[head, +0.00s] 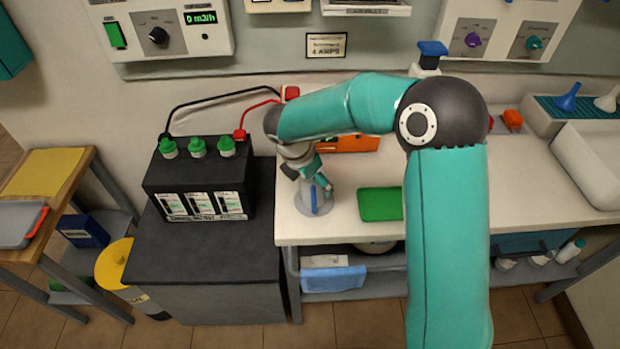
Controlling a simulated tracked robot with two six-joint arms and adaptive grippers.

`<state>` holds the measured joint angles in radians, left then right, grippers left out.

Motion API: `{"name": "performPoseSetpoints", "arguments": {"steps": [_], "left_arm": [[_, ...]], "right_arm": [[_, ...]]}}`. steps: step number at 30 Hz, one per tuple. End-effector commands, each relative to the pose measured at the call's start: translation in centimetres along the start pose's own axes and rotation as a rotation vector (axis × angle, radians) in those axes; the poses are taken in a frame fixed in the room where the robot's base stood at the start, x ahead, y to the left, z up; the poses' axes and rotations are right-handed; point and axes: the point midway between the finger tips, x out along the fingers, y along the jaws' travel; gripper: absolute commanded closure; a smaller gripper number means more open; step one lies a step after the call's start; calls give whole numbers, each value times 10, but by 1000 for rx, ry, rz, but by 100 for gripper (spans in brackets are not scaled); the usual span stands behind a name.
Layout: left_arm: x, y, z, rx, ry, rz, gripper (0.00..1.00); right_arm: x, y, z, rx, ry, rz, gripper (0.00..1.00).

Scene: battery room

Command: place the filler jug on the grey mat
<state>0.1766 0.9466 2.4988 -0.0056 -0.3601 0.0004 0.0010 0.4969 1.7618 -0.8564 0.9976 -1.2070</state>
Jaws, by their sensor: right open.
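The filler jug appears to be the grey, tapered vessel with a blue strip (305,202), standing upright near the left end of the white bench. My right gripper (308,177) points down at the jug's top. Its jaws are open, and I cannot tell whether they touch the jug. I cannot make out a grey mat; my right arm hides part of the bench. A green mat (380,204) lies right of the jug, partly behind my arm. My left gripper is not in view.
A black battery with green caps (198,185) and red and black cables stands on a dark cabinet (200,275) to the left. An orange object (352,143) lies behind my arm. A blue funnel (567,97) and white basin (590,155) are at right. White bench top (540,195) is clear there.

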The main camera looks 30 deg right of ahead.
Motion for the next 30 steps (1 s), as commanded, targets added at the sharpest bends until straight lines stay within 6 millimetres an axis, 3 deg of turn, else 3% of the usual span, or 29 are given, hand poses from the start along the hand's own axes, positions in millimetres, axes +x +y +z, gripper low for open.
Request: {"name": "performPoseSetpoints", "arguments": {"steps": [8,21,30], "left_arm": [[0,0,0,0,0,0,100],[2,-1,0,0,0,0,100],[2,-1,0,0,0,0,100]], "right_arm": [[-20,1,0,1,-1,4,7],[-104,1,0,0,0,5,7],[-122,0,0,-1,0,0,7]]}}
